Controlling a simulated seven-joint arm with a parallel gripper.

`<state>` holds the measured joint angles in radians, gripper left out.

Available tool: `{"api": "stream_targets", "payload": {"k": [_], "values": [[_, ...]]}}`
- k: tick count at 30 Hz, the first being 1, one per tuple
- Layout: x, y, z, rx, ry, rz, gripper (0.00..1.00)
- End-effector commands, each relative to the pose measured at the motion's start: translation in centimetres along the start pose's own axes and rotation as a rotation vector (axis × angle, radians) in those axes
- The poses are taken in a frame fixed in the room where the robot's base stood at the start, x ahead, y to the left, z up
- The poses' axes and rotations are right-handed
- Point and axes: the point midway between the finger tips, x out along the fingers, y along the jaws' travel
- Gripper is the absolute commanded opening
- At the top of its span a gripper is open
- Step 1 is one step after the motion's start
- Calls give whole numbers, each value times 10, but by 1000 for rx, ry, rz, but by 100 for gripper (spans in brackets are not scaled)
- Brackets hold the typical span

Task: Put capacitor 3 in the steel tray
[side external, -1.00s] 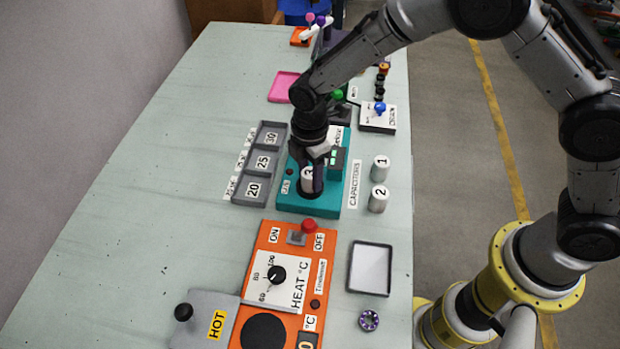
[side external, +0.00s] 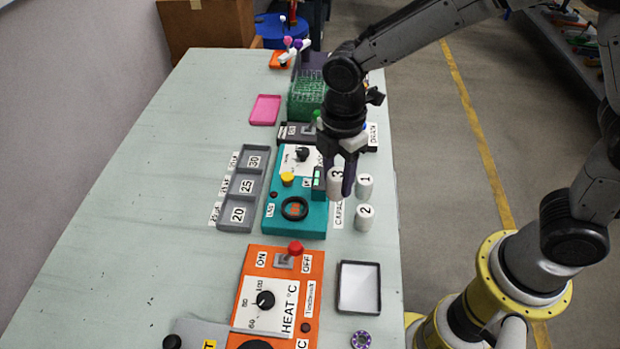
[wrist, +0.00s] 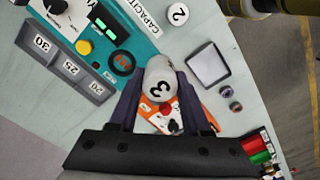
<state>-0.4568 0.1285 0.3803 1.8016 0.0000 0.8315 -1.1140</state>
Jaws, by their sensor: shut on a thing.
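Capacitor 3 (side external: 335,187) is a white cylinder marked 3. My gripper (side external: 338,190) is shut on it and holds it beside the right edge of the teal device (side external: 313,220). In the wrist view, capacitor 3 (wrist: 160,86) sits between the two dark fingers of my gripper (wrist: 160,98). The steel tray (side external: 359,287) is a square, shallow tray with a dark rim near the table's right edge. It looks empty, and also shows in the wrist view (wrist: 208,65), to the right of the capacitor.
Capacitors 1 (side external: 364,185) and 2 (side external: 365,217) stand close to the held one. The orange heater (side external: 283,290) with a red switch lies left of the steel tray. A grey compartment tray (side external: 245,188) is left of the teal device. A purple round part (side external: 361,340) lies below the steel tray.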

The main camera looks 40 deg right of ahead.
Motion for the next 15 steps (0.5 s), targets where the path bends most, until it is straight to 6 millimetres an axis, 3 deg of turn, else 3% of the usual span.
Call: {"api": "stream_targets", "payload": {"k": [8,15], "values": [[-18,-34,17,0,1,2,0],[-14,-52,25,71,-2,-3,0]]}}
